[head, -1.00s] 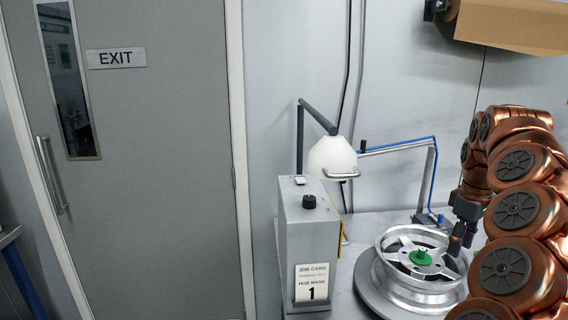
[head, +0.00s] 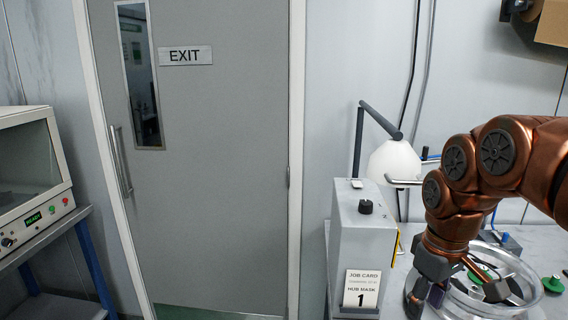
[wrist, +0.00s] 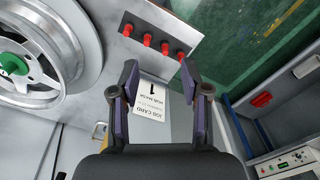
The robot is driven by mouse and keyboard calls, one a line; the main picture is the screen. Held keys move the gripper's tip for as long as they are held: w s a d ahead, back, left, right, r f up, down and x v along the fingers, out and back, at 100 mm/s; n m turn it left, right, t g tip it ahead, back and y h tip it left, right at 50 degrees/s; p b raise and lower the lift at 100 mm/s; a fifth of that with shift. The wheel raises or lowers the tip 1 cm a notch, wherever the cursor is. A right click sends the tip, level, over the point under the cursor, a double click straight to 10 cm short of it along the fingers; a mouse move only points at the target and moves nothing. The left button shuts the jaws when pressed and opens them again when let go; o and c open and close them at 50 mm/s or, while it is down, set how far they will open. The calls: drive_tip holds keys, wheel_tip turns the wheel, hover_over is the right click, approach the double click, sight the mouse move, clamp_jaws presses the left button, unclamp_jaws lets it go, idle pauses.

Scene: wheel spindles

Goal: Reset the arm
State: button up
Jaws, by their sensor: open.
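My copper arm (head: 510,155) reaches in from the right in the head view. My gripper (head: 455,298) hangs by the left side of the silver wheel (head: 522,292), in front of it. In the wrist view my gripper (wrist: 155,92) is open, its two dark fingers spread wide with nothing between them. The wheel (wrist: 40,98) shows there at the upper left, with a green piece (wrist: 14,64) at its hub. The gap between the fingers faces the grey box's job card (wrist: 152,105), apart from it.
The grey control box (head: 361,240) stands left of my gripper, with a lamp (head: 394,160) behind it. Red knobs (wrist: 148,40) show on a grey panel in the wrist view. Another green piece (head: 553,284) lies right of the wheel. A machine (head: 33,185) stands on a blue stand at far left.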

drive_tip(key=s+a+f+m+g, duration=0.1)
drive_tip(key=s+a+f+m, duration=0.1)
drive_tip(key=s+f, duration=0.3)
drive_tip(key=s+a+f+m+g, duration=0.1)
drive_tip(key=s+a+f+m, duration=0.2)
drive_tip(key=s, duration=1.1)
wheel_tip(320, 180, down, 3)
drive_tip(key=shift+s+a+f, duration=0.1)
drive_tip(key=shift+s+a, duration=0.1)
drive_tip(key=shift+a, duration=0.95)
drive_tip(key=shift+c, duration=0.4)
